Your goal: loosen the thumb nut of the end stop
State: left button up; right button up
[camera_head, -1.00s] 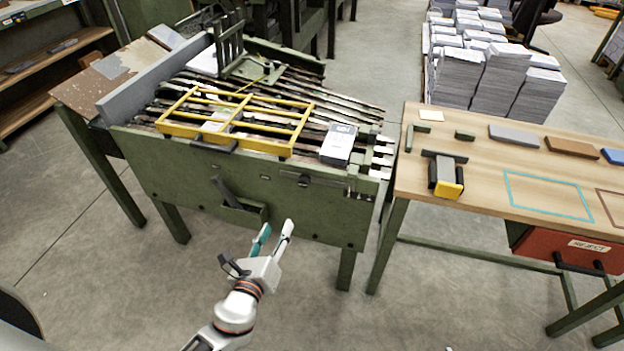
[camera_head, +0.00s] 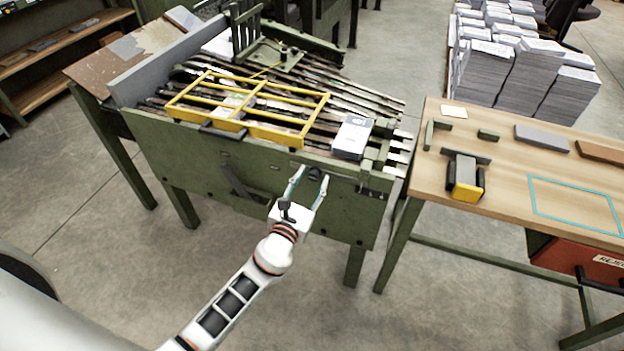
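A dark round knob (camera_head: 315,173), which looks like the thumb nut, sits on the front of the green slatted table (camera_head: 215,160). A green bracket (camera_head: 376,158), perhaps the end stop, stands at the table's right front corner; I cannot tell how the two connect. My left gripper (camera_head: 311,177) is in front of the table's front panel, pointing at the knob. Its two fingers are apart, one on each side of the knob in the picture. I cannot tell whether they touch it. My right gripper is not in view.
A yellow frame (camera_head: 247,123) and a white-and-grey stack (camera_head: 352,137) lie on the slats. A wooden workbench (camera_head: 500,190) with several small items stands at right, a red drawer (camera_head: 575,262) below. Paper stacks (camera_head: 488,68) stand behind. The floor in front is clear.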

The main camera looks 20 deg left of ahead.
pick_arm(q)
jog(key=shift+w, duration=0.2)
jog(key=c, duration=1.1)
jog(key=shift+c, duration=0.2)
